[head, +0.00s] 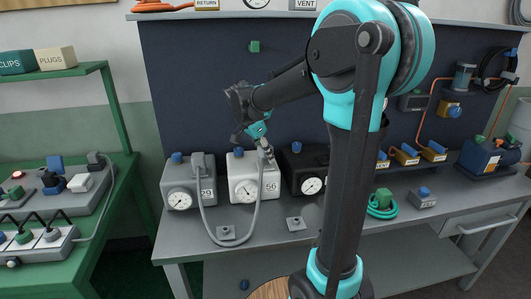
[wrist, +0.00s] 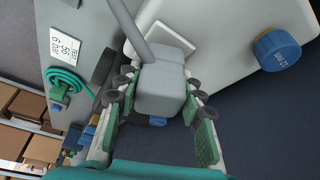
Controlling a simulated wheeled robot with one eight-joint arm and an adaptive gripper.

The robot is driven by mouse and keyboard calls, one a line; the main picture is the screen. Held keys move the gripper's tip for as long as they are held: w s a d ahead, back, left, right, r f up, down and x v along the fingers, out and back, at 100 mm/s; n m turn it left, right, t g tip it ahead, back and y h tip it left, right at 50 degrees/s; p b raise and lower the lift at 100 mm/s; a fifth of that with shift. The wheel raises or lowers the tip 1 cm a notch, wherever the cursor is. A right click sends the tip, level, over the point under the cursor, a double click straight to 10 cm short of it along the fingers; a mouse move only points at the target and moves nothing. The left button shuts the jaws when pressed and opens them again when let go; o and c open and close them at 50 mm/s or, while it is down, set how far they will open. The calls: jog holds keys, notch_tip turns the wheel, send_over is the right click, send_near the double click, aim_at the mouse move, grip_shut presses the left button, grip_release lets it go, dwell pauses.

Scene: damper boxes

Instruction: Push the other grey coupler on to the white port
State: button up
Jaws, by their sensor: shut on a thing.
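My gripper (head: 262,138) is shut on a grey coupler (wrist: 162,90), with green pads on either side of it in the wrist view. In the head view this coupler (head: 265,149) is above the right part of the white box (head: 243,190), which is labelled 56. A white square (wrist: 162,40), perhaps the port, shows behind the coupler; I cannot tell whether they touch. A grey hose (head: 247,232) loops from the held coupler to the other grey coupler (head: 198,161), which stands on the grey box (head: 180,185) labelled 29.
A blue knob (head: 238,152) stands on the white box and also shows in the wrist view (wrist: 278,48). A black box (head: 312,163) stands close on the right. Small grey plates (head: 296,223) lie in front on the bench. The dark back panel (head: 190,80) rises behind.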

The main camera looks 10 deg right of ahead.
jog(key=shift+f, duration=0.55)
dwell(0.8)
jog(key=o, duration=1.4)
